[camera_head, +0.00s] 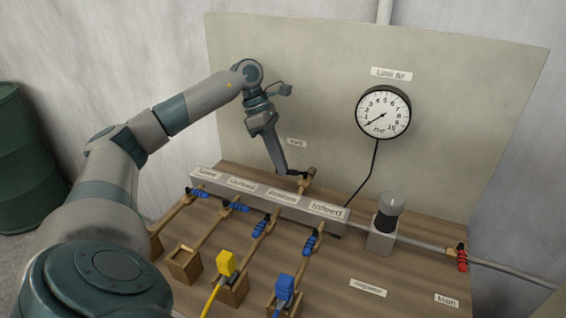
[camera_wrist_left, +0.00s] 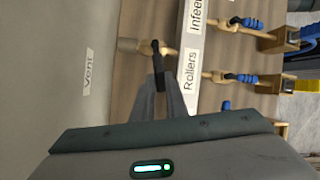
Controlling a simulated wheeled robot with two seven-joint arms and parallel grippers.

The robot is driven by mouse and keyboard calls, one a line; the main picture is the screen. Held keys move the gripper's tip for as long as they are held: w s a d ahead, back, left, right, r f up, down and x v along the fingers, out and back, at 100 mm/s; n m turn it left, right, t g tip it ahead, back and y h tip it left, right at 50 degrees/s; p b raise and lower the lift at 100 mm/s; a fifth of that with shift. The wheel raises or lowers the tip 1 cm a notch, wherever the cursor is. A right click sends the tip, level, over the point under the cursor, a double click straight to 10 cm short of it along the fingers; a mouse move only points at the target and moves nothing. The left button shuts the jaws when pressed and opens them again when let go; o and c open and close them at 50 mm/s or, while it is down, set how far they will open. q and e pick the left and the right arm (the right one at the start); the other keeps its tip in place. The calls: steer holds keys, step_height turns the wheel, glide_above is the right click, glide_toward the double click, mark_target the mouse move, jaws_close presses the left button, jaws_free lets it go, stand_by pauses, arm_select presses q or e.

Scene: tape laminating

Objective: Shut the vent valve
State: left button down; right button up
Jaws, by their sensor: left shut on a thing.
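The vent valve (camera_head: 306,182) is a small brass fitting behind the grey manifold block, below a label on the back panel. The wrist view shows its brass body (camera_wrist_left: 131,45) beside the "Vent" label (camera_wrist_left: 88,72). Its black lever (camera_wrist_left: 156,56) appears to lie across the body. My left gripper (camera_head: 287,171) reaches down from the upper left to this lever. In the wrist view the left gripper's fingers (camera_wrist_left: 160,88) are closed on the lever's end, hiding part of it. My right gripper is in neither view.
The manifold block (camera_head: 331,221) carries several blue-handled valves along its front. A pressure gauge (camera_head: 383,112) on the panel has its needle toward the low end. A regulator (camera_head: 388,212) and a red-handled main valve (camera_head: 462,258) stand to the right. The board's front right is mostly clear.

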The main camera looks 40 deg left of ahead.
arm_select(q)
steer(key=c, duration=1.7)
jaws_free()
steer(key=shift+c, duration=0.2)
